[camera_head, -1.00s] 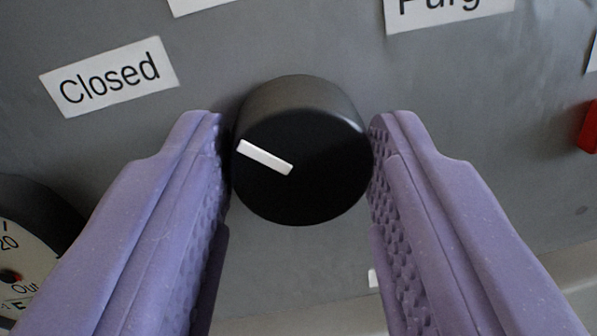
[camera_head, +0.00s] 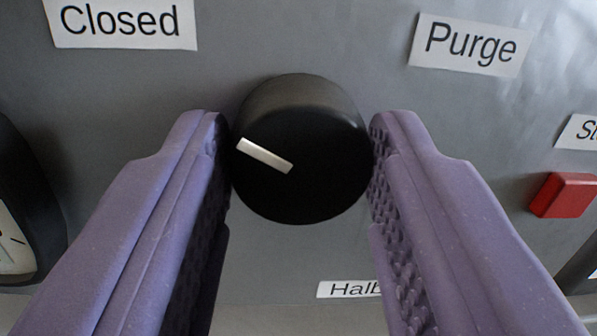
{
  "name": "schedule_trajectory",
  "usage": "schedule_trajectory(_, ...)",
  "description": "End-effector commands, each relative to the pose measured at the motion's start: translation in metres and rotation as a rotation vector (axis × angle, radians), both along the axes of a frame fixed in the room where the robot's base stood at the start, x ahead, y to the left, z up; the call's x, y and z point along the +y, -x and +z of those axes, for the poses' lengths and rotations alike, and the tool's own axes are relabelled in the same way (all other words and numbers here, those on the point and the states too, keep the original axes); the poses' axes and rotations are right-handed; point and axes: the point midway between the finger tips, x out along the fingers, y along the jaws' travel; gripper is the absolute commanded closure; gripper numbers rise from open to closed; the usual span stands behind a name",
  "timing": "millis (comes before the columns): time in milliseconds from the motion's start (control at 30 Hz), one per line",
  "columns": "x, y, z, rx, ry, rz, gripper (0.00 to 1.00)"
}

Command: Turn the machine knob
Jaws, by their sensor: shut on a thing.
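The black round knob (camera_head: 302,150) stands out from the grey machine panel in the middle of the view. A white pointer line on its face runs from the centre to the upper left, below the "Closed" label (camera_head: 125,22). My gripper (camera_head: 301,150) has purple textured fingers on the knob's left and right sides and is shut on it. A "Purge" label (camera_head: 471,44) is at the upper right of the knob. Another label (camera_head: 348,289), reading "Halb" before the right finger cuts it off, is below it.
A red square button (camera_head: 564,195) is on the panel at the right, under a cut-off label (camera_head: 580,132). A round dial gauge (camera_head: 14,240) shows at the left edge. The panel (camera_head: 310,40) above the knob is clear.

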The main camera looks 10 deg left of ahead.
Motion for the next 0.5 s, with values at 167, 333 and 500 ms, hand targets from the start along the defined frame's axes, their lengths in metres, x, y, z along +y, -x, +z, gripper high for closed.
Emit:
schedule_trajectory(167, -0.0006, 0.0006, -0.0015, 0.004, 0.000, -0.002, 0.36)
schedule_trajectory(333, -0.0003, 0.0002, -0.0008, 0.002, -0.001, -0.001, 0.32)
schedule_trajectory(500, -0.0012, 0.0027, -0.0005, 0.002, -0.001, -0.001, 0.32)
